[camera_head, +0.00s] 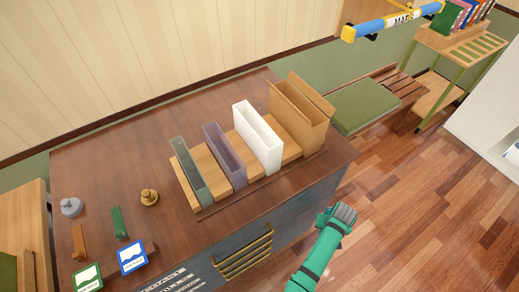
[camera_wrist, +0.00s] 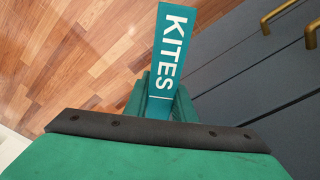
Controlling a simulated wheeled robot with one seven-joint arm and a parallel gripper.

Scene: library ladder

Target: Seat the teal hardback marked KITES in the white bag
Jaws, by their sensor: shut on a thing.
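The teal hardback (camera_wrist: 172,50) stands out in the wrist view with its spine toward the camera, marked KITES in white letters. My gripper (camera_wrist: 164,100) is shut on its near end, and the book points away from the wrist. The white bag (camera_head: 258,138) stands upright and open-topped in the head view, in a row on the desk. In the head view my gripper (camera_head: 325,217) is at the right of the desk's front, apart from the bag and to its lower right. The book is hard to make out there, mostly hidden by my arm.
A grey-green holder (camera_head: 188,170) and a purple one (camera_head: 223,155) stand left of the bag; a cardboard box (camera_head: 298,115) stands close on its right. A wooden strip (camera_head: 205,160) runs beneath. Brass handles (camera_head: 245,255) stick out from the desk front. Floor right is clear.

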